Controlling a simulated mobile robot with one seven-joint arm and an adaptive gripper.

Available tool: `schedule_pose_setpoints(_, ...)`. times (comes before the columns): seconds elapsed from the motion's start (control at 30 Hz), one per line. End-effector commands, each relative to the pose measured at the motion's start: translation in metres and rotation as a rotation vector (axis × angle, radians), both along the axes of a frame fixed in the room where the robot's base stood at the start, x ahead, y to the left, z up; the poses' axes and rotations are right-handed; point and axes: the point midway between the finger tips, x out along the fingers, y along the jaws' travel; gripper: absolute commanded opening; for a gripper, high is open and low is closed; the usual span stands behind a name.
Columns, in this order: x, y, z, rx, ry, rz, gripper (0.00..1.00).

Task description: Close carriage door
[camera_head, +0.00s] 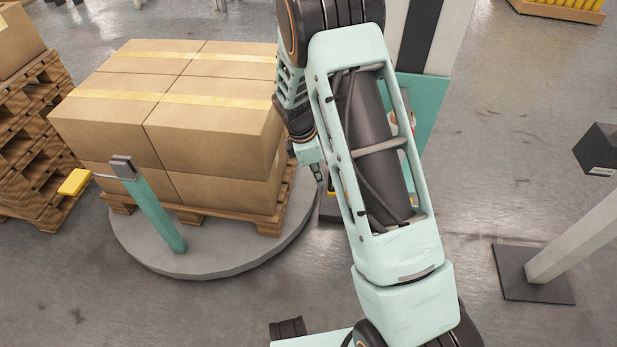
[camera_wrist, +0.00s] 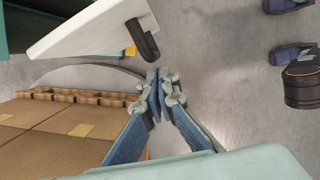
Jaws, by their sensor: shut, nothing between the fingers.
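In the wrist view, a white panel, which looks like the carriage door (camera_wrist: 90,30), slants across the upper left. A black handle (camera_wrist: 143,40) sits on its right end. The panel appears to stand out at an angle from a teal body (camera_wrist: 25,12) at the top left. My gripper (camera_wrist: 160,78) is shut and empty, its tips just below the handle, with a small gap in the picture. In the head view, my gripper (camera_head: 322,178) hangs left of my forearm, which hides most of the carriage. Only part of the teal and white mast (camera_head: 428,100) shows behind it.
Stacked cardboard boxes (camera_head: 215,125) stand on a pallet on a round grey turntable (camera_head: 200,262), close to the left of my gripper. A teal post (camera_head: 155,210) stands at the turntable's front. A grey post (camera_head: 580,235) stands at the right. The floor between is clear.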

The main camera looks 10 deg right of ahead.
Motion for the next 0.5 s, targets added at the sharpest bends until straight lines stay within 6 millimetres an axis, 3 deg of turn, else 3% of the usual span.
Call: schedule_pose_setpoints(0.5, 0.0001, -0.0065, 0.0008, 0.0, 0.0, 0.003, 0.0)
